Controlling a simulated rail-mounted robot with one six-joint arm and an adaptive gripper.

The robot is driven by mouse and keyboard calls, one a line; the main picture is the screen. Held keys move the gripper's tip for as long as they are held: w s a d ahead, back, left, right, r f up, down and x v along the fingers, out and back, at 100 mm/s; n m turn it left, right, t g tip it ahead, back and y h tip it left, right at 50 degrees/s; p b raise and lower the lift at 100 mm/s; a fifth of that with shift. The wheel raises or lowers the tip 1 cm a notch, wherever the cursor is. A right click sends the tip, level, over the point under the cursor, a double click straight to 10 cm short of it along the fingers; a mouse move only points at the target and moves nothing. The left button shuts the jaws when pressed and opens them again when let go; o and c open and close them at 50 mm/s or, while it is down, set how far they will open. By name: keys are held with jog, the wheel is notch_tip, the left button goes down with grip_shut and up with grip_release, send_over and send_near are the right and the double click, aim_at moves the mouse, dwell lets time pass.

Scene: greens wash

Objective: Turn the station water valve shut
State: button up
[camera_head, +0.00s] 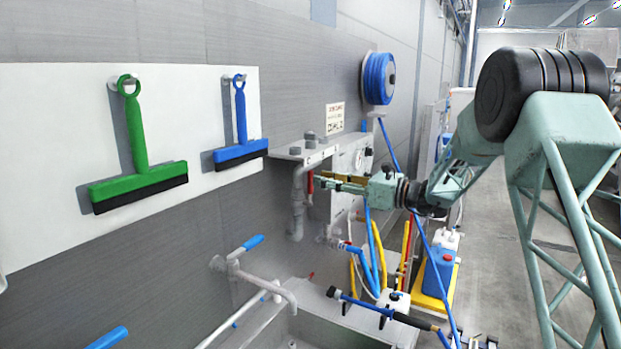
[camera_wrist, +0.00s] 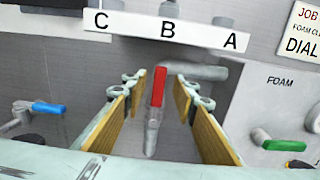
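The valve lever has a red handle (camera_wrist: 158,88), nearly upright in the wrist view, on a grey pipe fitting (camera_wrist: 152,135) below a white strip lettered C, B, A (camera_wrist: 167,28). The red handle also shows in the head view (camera_head: 311,182), on the wall pipework. My gripper (camera_head: 322,181) reaches in from the right. In the wrist view my gripper (camera_wrist: 161,80) is open, its tan-padded fingers on either side of the red handle. A gap shows on both sides, so it does not appear gripped. The depth of the fingertips against the handle is hard to judge.
A green lever (camera_wrist: 283,145) on the FOAM panel (camera_wrist: 255,90) is to the right, a blue lever (camera_wrist: 48,108) to the left. A sink (camera_head: 335,318) is below. Hoses (camera_head: 378,250) hang below my gripper. Green (camera_head: 138,180) and blue (camera_head: 240,145) squeegees hang on the wall.

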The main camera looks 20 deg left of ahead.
aim_at(311, 194)
jog(key=shift+w+a, duration=0.25)
jog(key=shift+a, duration=1.15)
jog(key=shift+w+a, duration=0.2)
jog(key=shift+a, duration=1.15)
grip_shut()
